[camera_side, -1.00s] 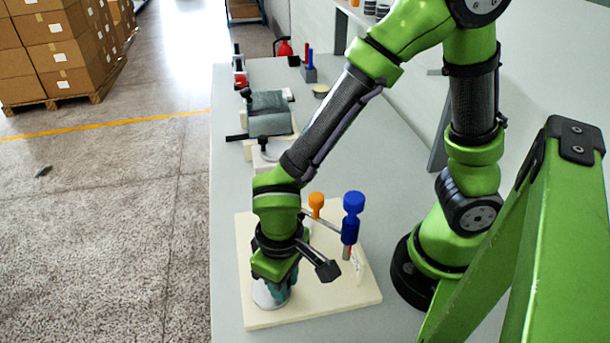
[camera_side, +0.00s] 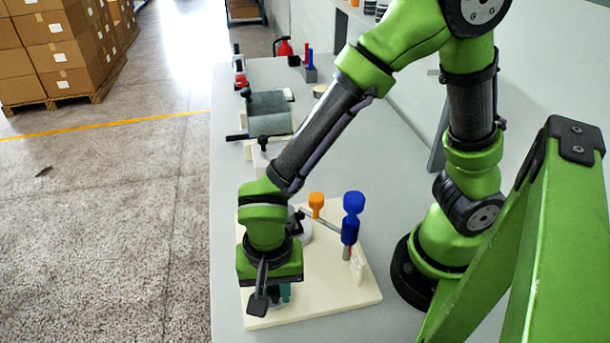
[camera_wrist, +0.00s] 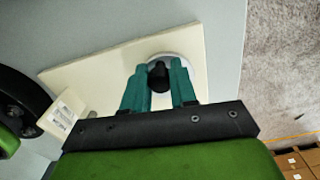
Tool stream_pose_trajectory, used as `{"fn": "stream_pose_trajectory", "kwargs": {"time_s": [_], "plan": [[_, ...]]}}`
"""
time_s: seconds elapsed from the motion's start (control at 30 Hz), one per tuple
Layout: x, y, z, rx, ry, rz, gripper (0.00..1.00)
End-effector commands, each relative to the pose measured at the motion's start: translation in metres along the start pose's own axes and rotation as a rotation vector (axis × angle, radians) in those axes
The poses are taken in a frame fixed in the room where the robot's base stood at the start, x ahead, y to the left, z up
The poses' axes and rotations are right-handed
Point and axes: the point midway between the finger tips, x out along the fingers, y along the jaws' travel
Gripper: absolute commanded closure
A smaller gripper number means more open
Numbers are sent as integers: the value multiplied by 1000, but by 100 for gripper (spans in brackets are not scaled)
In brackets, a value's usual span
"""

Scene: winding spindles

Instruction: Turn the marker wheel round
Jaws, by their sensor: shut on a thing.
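A pale round wheel (camera_wrist: 192,68) with a black knob (camera_wrist: 158,76) standing on it lies at one end of a cream board (camera_wrist: 95,72), which also shows in the side view (camera_side: 325,302). The teal fingers of my gripper (camera_wrist: 159,82) reach down on both sides of the knob and are shut on it. In the side view my gripper (camera_side: 282,294) is low over the near left part of the board. There it hides most of the wheel and the whole knob. I cannot make out a mark on the wheel.
A blue-topped post (camera_side: 353,203) and an orange-topped post (camera_side: 316,200) stand on the board, right of my gripper. A small white upright piece (camera_side: 357,268) stands near its right edge. A grey roller device (camera_side: 268,113) and a red item (camera_side: 284,48) are farther back.

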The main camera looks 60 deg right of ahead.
Motion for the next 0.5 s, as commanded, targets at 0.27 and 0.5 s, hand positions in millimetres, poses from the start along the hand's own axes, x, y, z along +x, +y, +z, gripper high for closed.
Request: {"fn": "stream_pose_trajectory", "kwargs": {"time_s": [0.27, 0.5], "plan": [[0, -8, 0, 262, 1, -2, 100], [0, -13, -1, 492, 2, -2, 100]]}}
